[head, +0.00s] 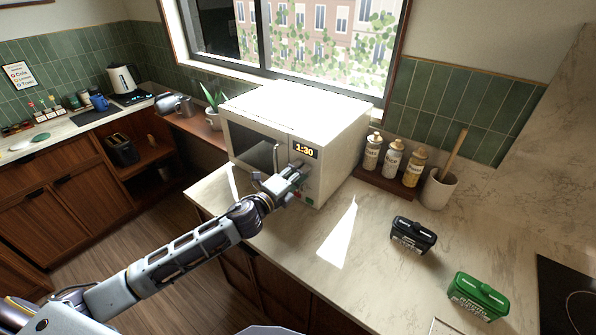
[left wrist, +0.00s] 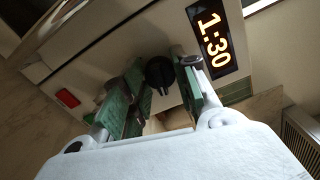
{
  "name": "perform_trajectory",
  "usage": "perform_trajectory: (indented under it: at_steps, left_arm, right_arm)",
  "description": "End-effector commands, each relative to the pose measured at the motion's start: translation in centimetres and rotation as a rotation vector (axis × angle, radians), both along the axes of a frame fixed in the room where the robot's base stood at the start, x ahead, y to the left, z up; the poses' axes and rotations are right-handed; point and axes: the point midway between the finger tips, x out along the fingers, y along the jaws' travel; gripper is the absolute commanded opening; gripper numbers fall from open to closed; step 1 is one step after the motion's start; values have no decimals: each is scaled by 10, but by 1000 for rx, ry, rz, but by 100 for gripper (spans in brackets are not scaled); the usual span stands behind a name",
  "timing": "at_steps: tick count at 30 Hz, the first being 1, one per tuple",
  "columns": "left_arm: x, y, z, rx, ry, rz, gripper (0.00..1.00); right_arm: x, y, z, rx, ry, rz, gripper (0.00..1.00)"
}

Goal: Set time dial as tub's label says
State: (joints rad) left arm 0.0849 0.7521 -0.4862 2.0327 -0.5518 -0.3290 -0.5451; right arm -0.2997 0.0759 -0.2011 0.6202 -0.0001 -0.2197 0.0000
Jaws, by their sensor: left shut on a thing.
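The white microwave (head: 300,113) stands on the marble counter below the window. Its display (head: 304,150) reads 1:30, and so does the display in the left wrist view (left wrist: 212,38). My left gripper (head: 295,172) is at the control panel. In the left wrist view its green-padded fingers (left wrist: 160,88) are shut on a dark round dial (left wrist: 159,70). The gripper mostly hides the dial in the head view. A black tub (head: 412,235) and a green tub (head: 478,297) stand on the counter to the right. Their label print is too small to read. My right gripper is out of view.
Several spice bottles (head: 393,158) stand on a wooden stand right of the microwave, beside a utensil crock (head: 439,188). A dark hob (head: 568,295) is at the far right. A plant (head: 213,105) is left of the microwave. The counter before the microwave is clear.

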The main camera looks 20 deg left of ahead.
Motion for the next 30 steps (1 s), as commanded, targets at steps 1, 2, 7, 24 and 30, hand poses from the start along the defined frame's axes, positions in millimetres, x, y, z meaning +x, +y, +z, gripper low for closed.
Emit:
perform_trajectory:
  at_steps: [1,2,7,24,30]
  left_arm:
    - [0,0,0,40,-12,-2,6]
    - [0,0,0,64,-21,-1,6]
    - [0,0,0,177,-62,0,6]
    - [0,0,-1,296,-105,0,5]
    - [0,0,-2,295,-105,0,31]
  right_arm:
    - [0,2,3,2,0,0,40]
    - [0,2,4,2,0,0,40]
    - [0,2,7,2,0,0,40]
    - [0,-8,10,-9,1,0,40]
    - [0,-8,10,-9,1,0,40]
